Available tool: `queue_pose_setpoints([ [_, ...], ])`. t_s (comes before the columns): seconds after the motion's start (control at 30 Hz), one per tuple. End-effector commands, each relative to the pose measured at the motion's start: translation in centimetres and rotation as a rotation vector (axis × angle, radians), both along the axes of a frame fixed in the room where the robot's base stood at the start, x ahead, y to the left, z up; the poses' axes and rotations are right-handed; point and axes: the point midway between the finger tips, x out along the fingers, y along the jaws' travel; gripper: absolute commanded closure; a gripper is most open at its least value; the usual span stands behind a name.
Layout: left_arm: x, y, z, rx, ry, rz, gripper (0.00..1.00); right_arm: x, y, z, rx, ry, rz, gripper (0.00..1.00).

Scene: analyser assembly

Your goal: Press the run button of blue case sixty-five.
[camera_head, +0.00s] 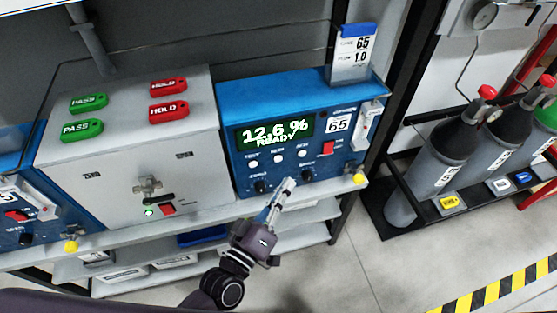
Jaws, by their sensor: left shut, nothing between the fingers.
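The blue case sixty-five (226,98) stands on the shelf in the middle, with a white 65 label on its front. Its green display reads 12.6 % READY. Below the display is a row of three white buttons with small labels. The middle one, whose label seems to read RUN, is the run button (278,158). My left gripper (288,185) is shut and empty. In the picture its fingertips show below the button row, over the case's lower front between two dark knobs. Whether they touch the case I cannot tell. My right gripper is not in view.
A grey cabinet (115,160) with green PASS and red HOLD tags on top stands left of the case. A red switch (328,148) sits right of the buttons. A 65 card (352,52) stands on the case. Gas cylinders (447,150) stand in a rack at right.

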Motion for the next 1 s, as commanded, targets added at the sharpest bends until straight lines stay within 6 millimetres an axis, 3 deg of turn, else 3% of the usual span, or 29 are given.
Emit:
queue_pose_setpoints([
  [0.2, 2.8, 0.9, -0.1, 0.003, -0.001, 0.000, 1.00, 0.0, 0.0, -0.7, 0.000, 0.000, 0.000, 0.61],
  [0.4, 4.0, 1.3, -0.1, 0.001, 0.000, 0.000, 1.00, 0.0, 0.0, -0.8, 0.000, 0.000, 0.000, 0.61],
  [1.0, 4.2, 1.4, -0.1, 0.001, 0.001, 0.000, 1.00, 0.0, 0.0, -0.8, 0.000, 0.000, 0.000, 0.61],
])
